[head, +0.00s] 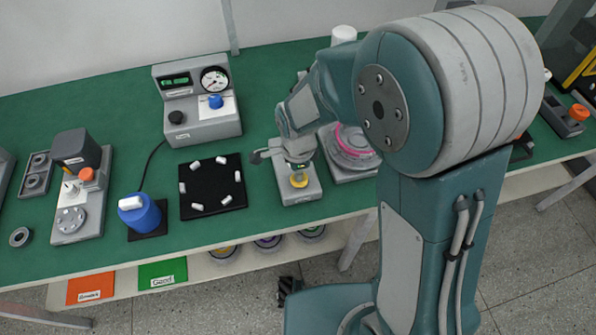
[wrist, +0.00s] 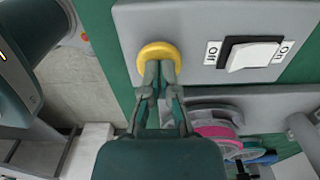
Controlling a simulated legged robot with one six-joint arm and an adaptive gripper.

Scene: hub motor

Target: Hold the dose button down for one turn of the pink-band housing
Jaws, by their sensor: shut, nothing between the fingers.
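A round yellow button (head: 299,181), which seems to be the dose button, sits on the front of a grey box. It also shows in the wrist view (wrist: 150,50). My gripper (head: 298,165) is shut and empty, pointing down at it. In the wrist view my closed fingertips (wrist: 159,70) overlap the button's middle and lower edge. I cannot tell how far the button is pressed. The pink-band housing (head: 354,141) stands on a grey base right of the box, partly hidden by my arm. Its pink band also shows in the wrist view (wrist: 215,131).
A white rocker switch (wrist: 253,56) marked On and Off is on the same box. Left of the box lies a black mat (head: 212,187) with several small white pieces. A blue bottle (head: 146,213) and a gauge unit (head: 200,95) stand further left.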

